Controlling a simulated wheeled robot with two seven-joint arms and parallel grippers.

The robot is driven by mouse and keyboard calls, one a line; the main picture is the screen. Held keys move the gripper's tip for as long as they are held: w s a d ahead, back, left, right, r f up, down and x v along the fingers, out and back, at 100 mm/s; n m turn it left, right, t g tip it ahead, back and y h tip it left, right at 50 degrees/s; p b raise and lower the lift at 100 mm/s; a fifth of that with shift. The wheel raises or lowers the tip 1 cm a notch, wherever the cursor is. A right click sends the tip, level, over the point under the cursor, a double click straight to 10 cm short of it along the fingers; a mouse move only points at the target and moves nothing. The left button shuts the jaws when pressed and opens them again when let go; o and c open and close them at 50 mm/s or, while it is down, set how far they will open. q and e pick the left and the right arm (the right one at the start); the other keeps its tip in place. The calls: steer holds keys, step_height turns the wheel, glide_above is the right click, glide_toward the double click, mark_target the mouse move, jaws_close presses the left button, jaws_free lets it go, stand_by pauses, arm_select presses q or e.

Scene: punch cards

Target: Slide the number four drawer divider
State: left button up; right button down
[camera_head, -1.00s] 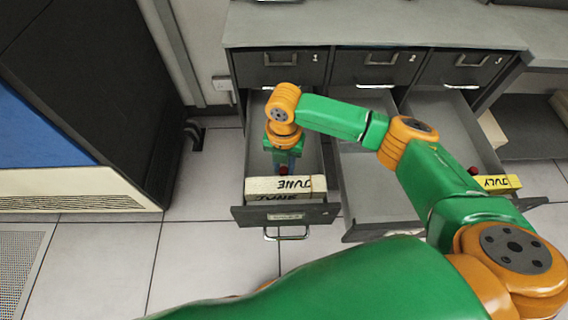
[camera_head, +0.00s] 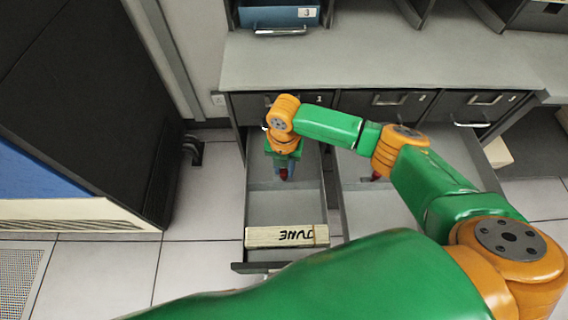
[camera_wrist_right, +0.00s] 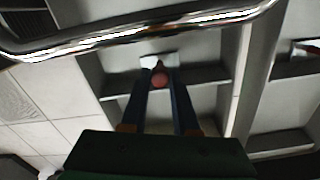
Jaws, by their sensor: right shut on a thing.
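The leftmost open drawer (camera_head: 265,208) holds a grey crosswise divider (camera_head: 262,186) with a red knob (camera_head: 284,174). My right gripper (camera_head: 284,168) reaches down into this drawer from behind. In the right wrist view its two blue fingers close on the red knob (camera_wrist_right: 160,78) at the top of the divider (camera_wrist_right: 208,75). No number four is readable on the drawer. My left gripper is out of view.
A second open drawer (camera_head: 370,212) beside it has another red knob (camera_head: 376,177), partly behind my arm. The grey counter (camera_head: 370,62) lies above the drawers. A dark cabinet (camera_head: 95,110) stands at left. A chrome handle (camera_wrist_right: 130,38) crosses the right wrist view.

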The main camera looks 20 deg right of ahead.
mark_target(284, 172)
steer(key=shift+s, duration=0.15)
steer(key=c, duration=0.7)
jaws_free()
steer(key=shift+o, duration=0.2)
step_height(284, 172, up, 7)
steer(key=shift+r+p, duration=0.1)
steer(key=shift+p, duration=0.2)
